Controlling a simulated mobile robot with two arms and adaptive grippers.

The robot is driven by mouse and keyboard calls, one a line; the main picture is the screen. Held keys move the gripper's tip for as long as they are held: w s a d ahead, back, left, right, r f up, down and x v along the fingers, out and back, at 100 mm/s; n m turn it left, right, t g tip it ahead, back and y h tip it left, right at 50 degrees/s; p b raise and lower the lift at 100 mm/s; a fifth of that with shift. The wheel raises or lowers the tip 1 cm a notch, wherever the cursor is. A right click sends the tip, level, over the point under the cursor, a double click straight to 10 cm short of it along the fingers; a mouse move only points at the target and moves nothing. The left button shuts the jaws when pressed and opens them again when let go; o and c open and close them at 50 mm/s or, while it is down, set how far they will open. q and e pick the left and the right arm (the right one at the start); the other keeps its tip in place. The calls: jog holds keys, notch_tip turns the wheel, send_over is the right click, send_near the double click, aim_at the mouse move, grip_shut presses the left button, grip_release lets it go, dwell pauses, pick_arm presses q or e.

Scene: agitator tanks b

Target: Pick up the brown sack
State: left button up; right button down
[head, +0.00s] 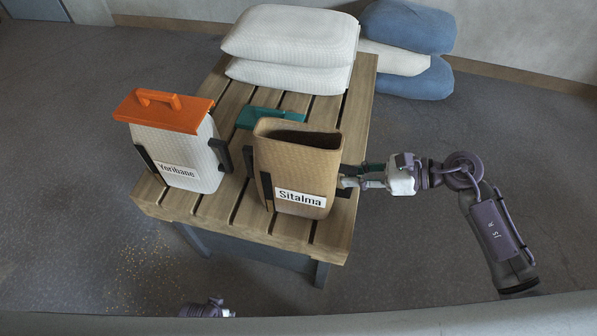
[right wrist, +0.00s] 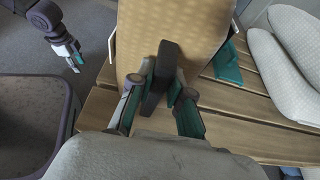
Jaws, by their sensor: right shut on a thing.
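The brown sack (head: 297,165), open at the top and labelled "Sitalma", stands upright on the slatted wooden table (head: 180,203). It has dark side handles; the right-hand one (right wrist: 160,78) shows in the right wrist view. My right gripper (head: 347,182) is at the sack's right side. In the right wrist view its teal-padded fingers (right wrist: 163,90) are shut on that dark handle. The sack's base appears to rest on the slats. My left gripper (right wrist: 75,62) shows small at the upper left of the right wrist view, away from the sack; its opening is unclear.
A teal lid (head: 262,117) lies behind the sack. White sacks (head: 290,38) are stacked at the table's back. Blue and white sacks (head: 408,28) lie beyond.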

pick_arm(q)
jog(key=shift+s, duration=0.15)
jog(key=shift+s, duration=0.1)
pick_arm(e)
jog(key=shift+r, duration=0.2)
jog(key=shift+r, duration=0.15)
